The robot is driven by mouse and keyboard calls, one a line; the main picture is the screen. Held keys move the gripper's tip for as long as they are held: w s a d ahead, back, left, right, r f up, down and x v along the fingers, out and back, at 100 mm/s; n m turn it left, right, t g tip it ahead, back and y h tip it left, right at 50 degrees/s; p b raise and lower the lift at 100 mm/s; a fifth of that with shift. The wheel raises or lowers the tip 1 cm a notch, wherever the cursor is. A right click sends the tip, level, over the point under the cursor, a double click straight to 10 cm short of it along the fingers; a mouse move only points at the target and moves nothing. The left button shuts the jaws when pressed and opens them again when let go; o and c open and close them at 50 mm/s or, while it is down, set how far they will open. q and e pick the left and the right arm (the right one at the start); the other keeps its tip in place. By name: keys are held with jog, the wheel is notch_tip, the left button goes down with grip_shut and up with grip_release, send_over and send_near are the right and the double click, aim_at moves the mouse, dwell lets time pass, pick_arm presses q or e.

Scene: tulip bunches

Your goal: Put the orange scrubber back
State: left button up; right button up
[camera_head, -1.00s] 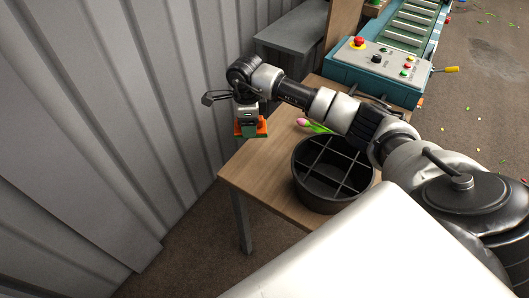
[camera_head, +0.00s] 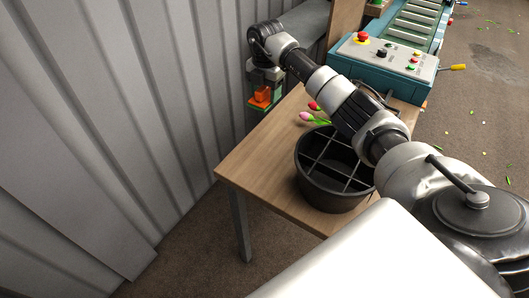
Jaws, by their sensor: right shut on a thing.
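The orange scrubber (camera_head: 262,96), with a green layer under it, shows just past the table's far left edge, against the grey wall. My right gripper (camera_head: 262,88) is shut on it, pointing down. The fingers are small and partly hidden, so their exact hold is hard to see. I cannot tell how high the scrubber is above anything below it. My left gripper is out of view.
A black divided bucket (camera_head: 323,200) stands on the wooden table (camera_head: 250,170), with pink and red tulips (camera_head: 311,117) behind it. A teal control box (camera_head: 385,65) and conveyor (camera_head: 412,24) lie beyond. Corrugated wall (camera_head: 120,110) bounds the left. The table's near left part is clear.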

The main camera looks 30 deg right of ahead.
jog(key=p, duration=0.3)
send_over(265, 153)
notch_tip(265, 153, down, 6)
jog(key=shift+f, duration=0.25)
notch_tip(265, 153, down, 4)
jog(key=shift+r, duration=0.1)
jog(key=shift+f, duration=0.2)
jog(key=shift+f, duration=0.1)
jog(key=o, duration=1)
jog(key=shift+o, duration=0.2)
notch_tip(265, 153, up, 12)
jog(key=shift+b, duration=0.4)
